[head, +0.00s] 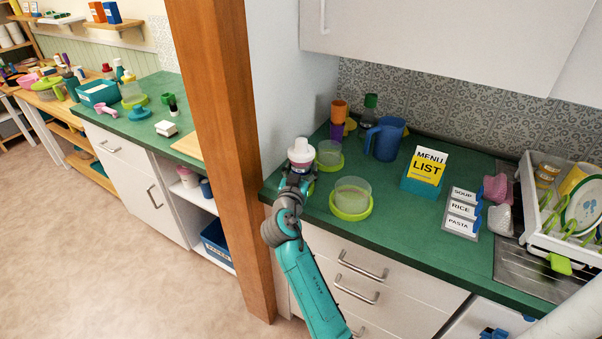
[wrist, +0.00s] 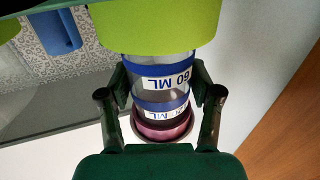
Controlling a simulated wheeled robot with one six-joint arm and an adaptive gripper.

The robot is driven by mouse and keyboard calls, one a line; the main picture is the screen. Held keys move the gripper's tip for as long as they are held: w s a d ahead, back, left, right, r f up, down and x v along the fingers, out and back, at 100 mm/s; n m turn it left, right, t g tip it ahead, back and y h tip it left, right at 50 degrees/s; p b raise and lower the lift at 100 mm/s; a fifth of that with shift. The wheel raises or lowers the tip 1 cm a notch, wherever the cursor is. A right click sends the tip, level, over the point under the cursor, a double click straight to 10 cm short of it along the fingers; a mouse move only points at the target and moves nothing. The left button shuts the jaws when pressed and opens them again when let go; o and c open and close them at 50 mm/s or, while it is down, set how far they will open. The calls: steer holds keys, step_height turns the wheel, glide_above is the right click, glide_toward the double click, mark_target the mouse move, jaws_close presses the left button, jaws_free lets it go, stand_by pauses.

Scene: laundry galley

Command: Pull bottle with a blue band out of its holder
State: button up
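The bottle with a blue band (wrist: 160,95) is clear, with printed ML labels, blue bands and a pinkish-purple rim in the wrist view. Its white and purple top (head: 301,151) shows above my gripper in the head view. The bottle's other end goes into a lime-green holder (wrist: 150,30), so that part is hidden. In the head view my gripper mostly covers the holder. My gripper (wrist: 160,88) has one finger on each side of the bottle, and the pads appear to press its sides. It also shows in the head view (head: 298,172) at the counter's left end.
Two clear tubs in lime bases, one behind (head: 329,153) and one to the right (head: 352,193), stand close by. A blue jug (head: 385,138), stacked orange and purple cups (head: 338,112) and a menu box (head: 422,185) are farther off. A wooden post (head: 225,130) rises to the left.

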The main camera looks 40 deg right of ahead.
mark_target(301, 154)
jaws_close()
steer(key=shift+r, duration=2.5)
